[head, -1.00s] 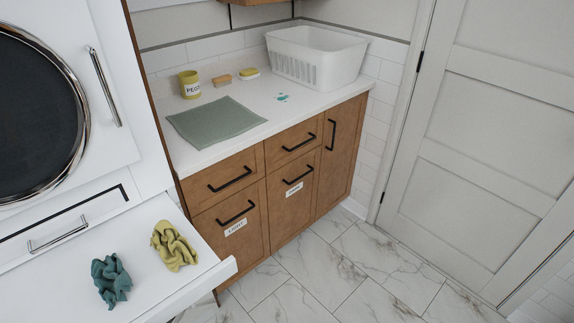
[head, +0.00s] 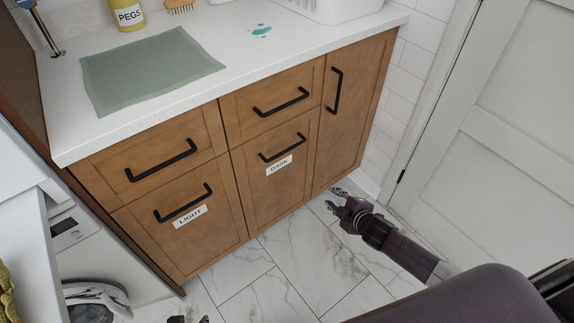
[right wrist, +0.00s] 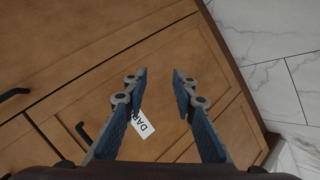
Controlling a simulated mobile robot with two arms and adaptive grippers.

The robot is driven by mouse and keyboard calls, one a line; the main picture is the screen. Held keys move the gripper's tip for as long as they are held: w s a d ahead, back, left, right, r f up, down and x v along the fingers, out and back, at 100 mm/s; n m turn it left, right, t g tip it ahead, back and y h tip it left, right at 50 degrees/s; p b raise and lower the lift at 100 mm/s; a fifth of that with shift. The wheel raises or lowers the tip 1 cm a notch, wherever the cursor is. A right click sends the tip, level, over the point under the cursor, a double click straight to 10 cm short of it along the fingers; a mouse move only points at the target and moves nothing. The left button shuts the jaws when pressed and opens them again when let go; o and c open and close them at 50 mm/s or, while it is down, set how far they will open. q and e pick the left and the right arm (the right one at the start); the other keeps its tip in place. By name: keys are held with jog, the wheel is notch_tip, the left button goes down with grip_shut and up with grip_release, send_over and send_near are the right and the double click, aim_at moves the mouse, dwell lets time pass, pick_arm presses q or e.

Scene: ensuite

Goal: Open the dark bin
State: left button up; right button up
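The dark bin (head: 262,192) is a brown cabinet front with a white DARK label (head: 279,166) and a black bar handle (head: 283,149) above it. Its front sits flush, shut. My right gripper (head: 333,198) is low, in front of the cabinet and to the right of the dark bin, apart from the handle. In the right wrist view its two fingers (right wrist: 157,77) are spread with nothing between them; the DARK label (right wrist: 144,124) shows there, partly hidden by a finger. Only dark tips of my left gripper (head: 190,319) show at the bottom edge; its opening is unclear.
The LIGHT bin (head: 185,235) is to the left, with drawers (head: 270,104) above and a tall door (head: 348,120) to the right. The tiled floor (head: 300,265) in front is clear.

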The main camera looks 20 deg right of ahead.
jog(key=w+a+r+n+t+y+b, duration=0.25)
jog(key=w+r+n+b, duration=0.2)
jog(key=r, duration=0.25)
jog(key=n+y+b, duration=0.2)
jog(key=n+b, duration=0.2)
send_near(288, 149)
notch_tip(288, 149, down, 2)
jog(key=w, duration=0.2)
pick_arm(q)
jog(key=w+d+r+t, duration=0.1)
jog(key=w+r+t, duration=0.1)
jog(key=r, duration=0.4)
jog(key=w+r+t+h+b, duration=0.1)
jog(key=w+r+t, duration=0.1)
jog(key=r, duration=0.4)
jog(key=w+d+r+t, duration=0.1)
jog(key=w+r+t, duration=0.1)
jog(key=w+r, duration=0.2)
jog(key=shift+w+d+r, duration=0.35)
jog(key=shift+r, duration=0.7)
pick_arm(e)
jog(key=shift+t, duration=0.45)
jog(key=shift+a+x, duration=0.2)
jog(key=shift+x, duration=1.8)
jog(key=shift+a+x, duration=0.25)
jog(key=shift+x, duration=1.8)
jog(key=shift+s+r, duration=0.15)
grip_shut()
